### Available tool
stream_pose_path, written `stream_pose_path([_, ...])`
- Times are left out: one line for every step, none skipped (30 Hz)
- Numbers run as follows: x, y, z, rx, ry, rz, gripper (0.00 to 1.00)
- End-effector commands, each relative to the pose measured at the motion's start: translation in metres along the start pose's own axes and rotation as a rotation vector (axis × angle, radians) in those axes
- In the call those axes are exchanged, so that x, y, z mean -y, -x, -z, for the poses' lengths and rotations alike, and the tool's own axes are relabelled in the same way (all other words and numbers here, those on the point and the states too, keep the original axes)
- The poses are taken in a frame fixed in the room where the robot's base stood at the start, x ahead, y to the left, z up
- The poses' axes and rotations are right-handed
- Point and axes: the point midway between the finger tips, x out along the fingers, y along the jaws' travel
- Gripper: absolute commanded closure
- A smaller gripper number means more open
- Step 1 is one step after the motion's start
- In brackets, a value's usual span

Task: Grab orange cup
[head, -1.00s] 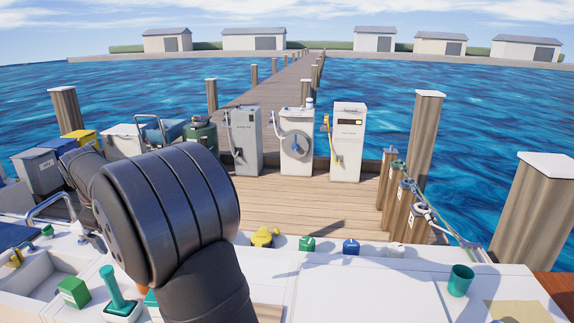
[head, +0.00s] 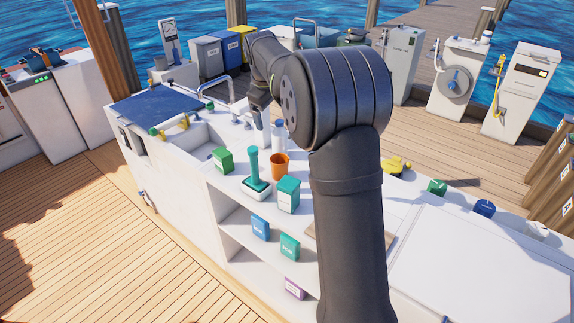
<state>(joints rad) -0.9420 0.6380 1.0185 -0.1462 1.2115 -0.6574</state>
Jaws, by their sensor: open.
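The orange cup (head: 279,167) stands upright on the white counter, left of my upper arm, between a green plunger-like tool and a white bottle. My arm reaches over the counter from the right and bends down beyond the cup. My gripper (head: 260,116) points down behind the cup and to its left, apart from it. It is small in this view and its fingers are hard to make out. It is open, and nothing is seen held in it.
A teal-green plunger-like tool (head: 255,172), a green box (head: 223,159) and a teal box (head: 288,194) stand near the cup. A white bottle (head: 279,136) is behind it. A sink (head: 196,137) lies to the left. Shelves below hold several boxes.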

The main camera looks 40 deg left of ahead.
Motion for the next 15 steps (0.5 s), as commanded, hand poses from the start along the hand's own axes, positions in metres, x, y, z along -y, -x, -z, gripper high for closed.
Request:
stream_pose_path([-0.01,-0.015,0.006,0.018,0.007,0.027,0.11])
stream_pose_path([-0.014,-0.022,0.009,0.027,0.014,0.042,0.11])
stream_pose_path([-0.019,-0.031,0.012,0.037,0.023,0.064,0.11])
stream_pose_path([-0.023,-0.038,0.015,0.045,0.03,0.081,0.11])
stream_pose_path([-0.027,-0.045,0.017,0.052,0.038,0.097,0.11])
stream_pose_path([-0.032,-0.054,0.019,0.062,0.048,0.119,0.11])
stream_pose_path([-0.035,-0.061,0.02,0.068,0.055,0.137,0.11])
stream_pose_path([-0.038,-0.068,0.022,0.074,0.064,0.154,0.11])
stream_pose_path([-0.042,-0.077,0.023,0.081,0.074,0.175,0.11])
stream_pose_path([-0.044,-0.083,0.024,0.085,0.082,0.191,0.11])
stream_pose_path([-0.046,-0.089,0.024,0.089,0.089,0.205,0.11])
stream_pose_path([-0.049,-0.096,0.024,0.094,0.099,0.224,0.11])
stream_pose_path([-0.05,-0.101,0.025,0.096,0.105,0.235,0.11])
stream_pose_path([-0.051,-0.105,0.025,0.098,0.111,0.247,0.11])
stream_pose_path([-0.052,-0.11,0.025,0.099,0.119,0.259,0.11])
